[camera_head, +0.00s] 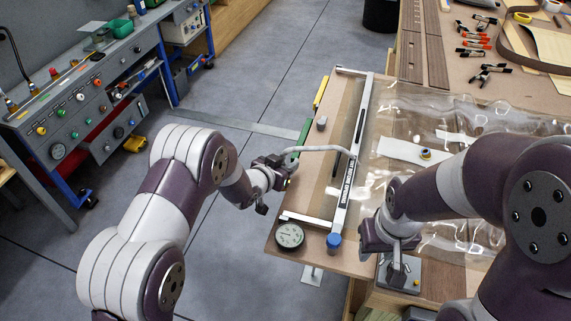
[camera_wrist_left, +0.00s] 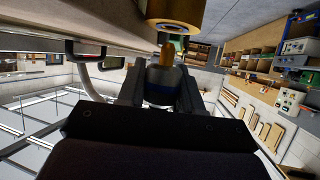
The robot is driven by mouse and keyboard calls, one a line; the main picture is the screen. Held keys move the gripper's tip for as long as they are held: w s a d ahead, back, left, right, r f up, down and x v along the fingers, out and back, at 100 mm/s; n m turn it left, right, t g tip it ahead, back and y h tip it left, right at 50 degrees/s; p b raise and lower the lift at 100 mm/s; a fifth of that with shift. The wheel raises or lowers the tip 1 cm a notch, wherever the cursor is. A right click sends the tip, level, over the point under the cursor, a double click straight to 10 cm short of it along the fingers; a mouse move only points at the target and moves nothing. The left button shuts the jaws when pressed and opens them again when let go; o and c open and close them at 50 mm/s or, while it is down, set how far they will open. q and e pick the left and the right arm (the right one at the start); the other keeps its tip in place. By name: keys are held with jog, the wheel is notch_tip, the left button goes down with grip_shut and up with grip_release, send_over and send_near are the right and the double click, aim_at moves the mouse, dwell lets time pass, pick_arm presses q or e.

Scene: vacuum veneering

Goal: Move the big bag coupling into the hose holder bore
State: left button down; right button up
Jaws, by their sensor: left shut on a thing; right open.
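My left gripper (camera_head: 284,168) is beside the left edge of the bag table. In the left wrist view its fingers (camera_wrist_left: 160,90) are shut on a grey-blue coupling (camera_wrist_left: 162,78) with a brass-coloured tip. A pale hose (camera_head: 322,149) runs from near this gripper across the table to the white bar; part of it shows in the left wrist view (camera_wrist_left: 92,82). In that view a yellow ring-shaped piece (camera_wrist_left: 176,12) is just beyond the tip; I cannot tell whether it is the hose holder or whether they touch. My right gripper (camera_head: 397,254) is open above a grey metal block (camera_head: 411,279).
A round gauge (camera_head: 289,235) and a blue knob (camera_head: 333,241) are at the table's near corner. A clear bag (camera_head: 440,118) covers the right side. Green (camera_head: 304,132) and yellow (camera_head: 320,92) strips line the left edge. Left of it is open floor (camera_head: 245,85).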

jog(key=shift+f+b, duration=0.8)
dwell(2.3)
jog(key=shift+r, duration=0.1)
jog(key=shift+f, duration=0.35)
dwell(1.9)
jog(key=shift+f+b, duration=0.45)
jog(key=shift+b, duration=0.2)
dwell(1.5)
jog(key=shift+r, duration=0.15)
jog(key=shift+r, duration=0.15)
